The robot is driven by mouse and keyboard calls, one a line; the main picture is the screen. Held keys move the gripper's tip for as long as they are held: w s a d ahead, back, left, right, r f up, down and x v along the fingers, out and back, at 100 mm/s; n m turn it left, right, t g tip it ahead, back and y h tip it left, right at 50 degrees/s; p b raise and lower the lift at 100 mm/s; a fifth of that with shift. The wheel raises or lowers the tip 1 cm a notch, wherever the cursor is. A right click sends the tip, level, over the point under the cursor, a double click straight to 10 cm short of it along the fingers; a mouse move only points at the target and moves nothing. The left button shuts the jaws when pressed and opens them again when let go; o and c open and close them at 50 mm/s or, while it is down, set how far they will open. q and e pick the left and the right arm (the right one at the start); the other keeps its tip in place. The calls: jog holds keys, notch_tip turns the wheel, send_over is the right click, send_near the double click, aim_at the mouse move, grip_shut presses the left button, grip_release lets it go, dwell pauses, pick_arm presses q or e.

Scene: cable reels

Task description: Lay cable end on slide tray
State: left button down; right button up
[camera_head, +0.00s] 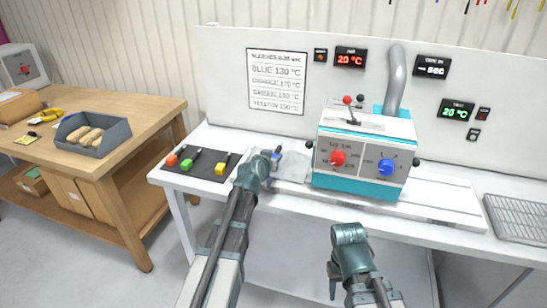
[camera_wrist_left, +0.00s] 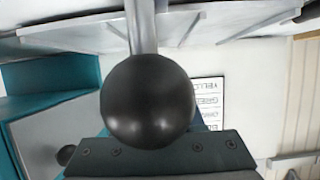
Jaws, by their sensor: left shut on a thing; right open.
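My left gripper (camera_head: 263,168) is at the front of the white bench, left of the teal and white heating machine (camera_head: 364,150). In the left wrist view, it is shut on a black ball knob (camera_wrist_left: 148,100) on a metal rod. A pale grey piece (camera_head: 292,167), perhaps the slide tray, lies just right of this gripper; I cannot tell its shape. A small blue-ended piece (camera_head: 278,152) shows behind the gripper, partly hidden. I cannot make out a cable end. My right gripper (camera_head: 347,236) is open and empty, in front of the bench.
A wire rack (camera_head: 520,219) lies at the right. A wooden table (camera_head: 145,106) with a grey bin (camera_head: 103,146) stands left. A pale rail (camera_head: 441,207) runs along the bench.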

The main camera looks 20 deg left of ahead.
pick_arm(q)
jog(key=shift+f+b, duration=0.35)
jog(key=shift+f, duration=0.1)
jog(key=shift+c, duration=2.2)
grip_release()
jog(key=shift+r, duration=0.1)
jog(key=p+v, duration=0.6)
jog(key=v, duration=0.8)
notch_tip(320, 180, up, 11)
jog(key=p, duration=1)
jog(key=shift+w, duration=0.15)
